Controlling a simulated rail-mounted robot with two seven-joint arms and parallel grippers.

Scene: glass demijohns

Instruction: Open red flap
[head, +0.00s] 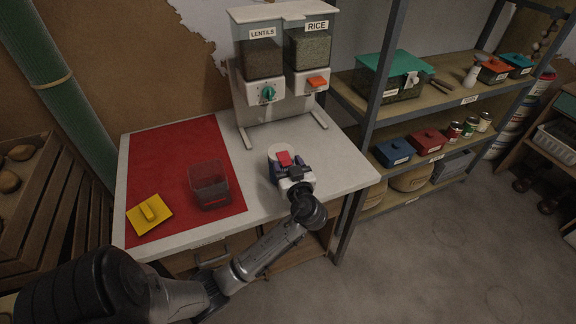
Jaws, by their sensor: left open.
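My right gripper is out of view.
A dispenser (285,12) labelled lentils and rice stands behind, with a green knob (268,92) and an orange flap (317,81). A clear reddish bin (209,185) and a yellow lid (149,213) sit on the red mat (165,150). A shelf rack (372,85) stands at right.

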